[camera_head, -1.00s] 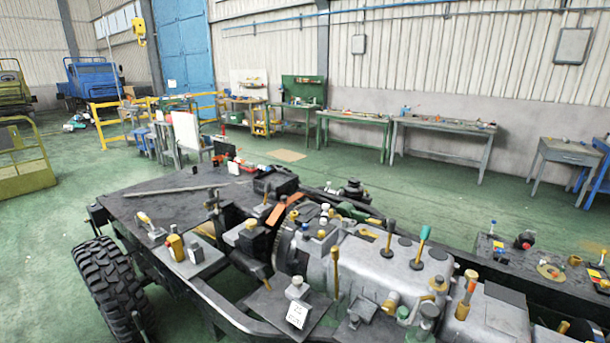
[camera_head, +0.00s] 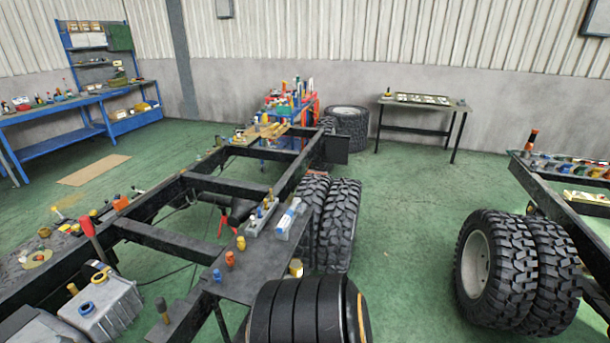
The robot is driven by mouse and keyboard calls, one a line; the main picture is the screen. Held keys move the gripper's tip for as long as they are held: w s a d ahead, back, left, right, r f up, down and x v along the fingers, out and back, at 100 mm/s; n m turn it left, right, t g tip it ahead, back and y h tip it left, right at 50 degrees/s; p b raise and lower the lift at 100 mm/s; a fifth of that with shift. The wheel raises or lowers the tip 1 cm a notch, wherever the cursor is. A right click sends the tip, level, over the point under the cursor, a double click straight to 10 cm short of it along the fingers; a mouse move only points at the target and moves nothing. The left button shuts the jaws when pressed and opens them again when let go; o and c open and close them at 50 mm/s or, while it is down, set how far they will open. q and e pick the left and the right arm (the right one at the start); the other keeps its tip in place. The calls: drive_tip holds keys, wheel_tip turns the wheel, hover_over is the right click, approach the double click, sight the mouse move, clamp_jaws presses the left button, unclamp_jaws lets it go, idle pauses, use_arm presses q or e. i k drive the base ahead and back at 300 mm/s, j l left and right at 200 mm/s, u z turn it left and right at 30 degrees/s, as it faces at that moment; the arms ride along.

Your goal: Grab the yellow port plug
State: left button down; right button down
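Several small yellow and orange plug-like pieces show on the near chassis frame. A yellow piece (camera_head: 72,289) stands by the grey metal housing (camera_head: 103,309) at lower left. A yellow-topped piece (camera_head: 57,212) is at the far left. They are too small to tell which is the yellow port plug. Neither gripper is in view.
The black chassis frame (camera_head: 166,240) runs diagonally, with double tyres (camera_head: 338,222) and a black ribbed cylinder (camera_head: 305,318) beside it. Another chassis with large tyres (camera_head: 550,265) stands at right. Green floor (camera_head: 410,230) between them is clear. A blue workbench (camera_head: 62,110) stands at back left.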

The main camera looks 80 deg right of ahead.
sight(241, 243)
drive_tip(key=z, duration=2.1)
